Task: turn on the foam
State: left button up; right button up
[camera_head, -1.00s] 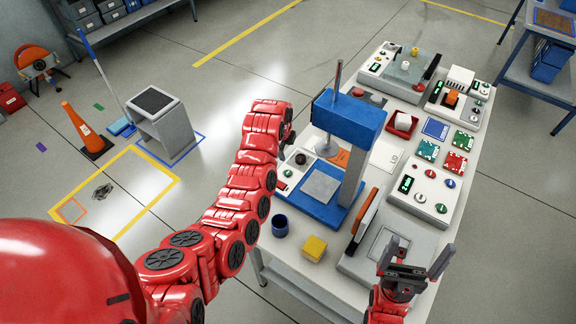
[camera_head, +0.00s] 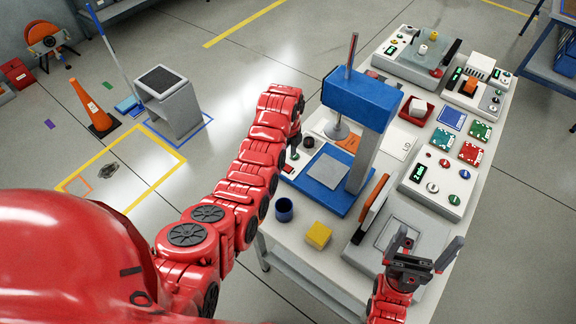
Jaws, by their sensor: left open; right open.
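A blue press-like machine (camera_head: 361,94) stands on the table, with a round foot on a rod above its base and a grey square pad (camera_head: 327,170) on it. I cannot tell which thing is the foam; a yellow block (camera_head: 318,235) lies in front of the machine. A control box (camera_head: 437,186) with a green display and several coloured knobs is to its right. My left gripper (camera_head: 296,143) is at the left side of the blue machine, its fingers mostly hidden by my arm. My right gripper (camera_head: 423,254) is open and empty over the near right of the table.
A dark blue cup (camera_head: 284,210) stands at the table's left edge. A grey device with an orange-edged upright lid (camera_head: 374,205) is beside my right gripper. Red and green boards (camera_head: 471,153), a red tray (camera_head: 415,115) and more machines (camera_head: 414,60) fill the far side.

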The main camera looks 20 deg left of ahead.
aim_at(288, 168)
pick_arm(q)
jog(key=shift+f+p, duration=0.7)
jog(key=shift+f, duration=1.7)
grip_shut()
